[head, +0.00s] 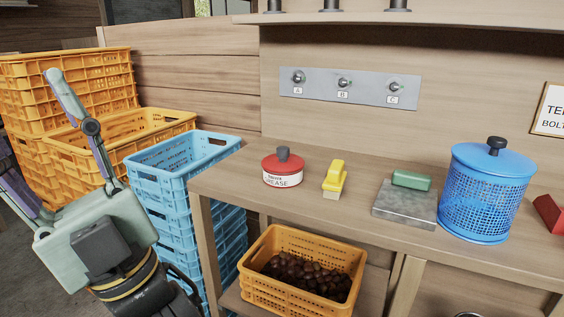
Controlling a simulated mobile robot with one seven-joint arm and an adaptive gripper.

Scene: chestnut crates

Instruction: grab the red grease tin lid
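The red grease tin (282,174) stands upright on the wooden workbench, left of the middle in the head view. Its lid (283,162) is red with a dark grey knob on top and sits on the tin. A white label on the tin's side reads "GREASE". The lid and its knob are in plain view with nothing in front of them. I cannot make out my gripper in this view.
On the bench (239,179), a yellow-handled brush (335,178) is right of the tin. Further right are a grey stone slab (405,209) with a green block (411,180), and a blue mesh canister (487,200). Blue crates (182,160) stand left of the bench.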

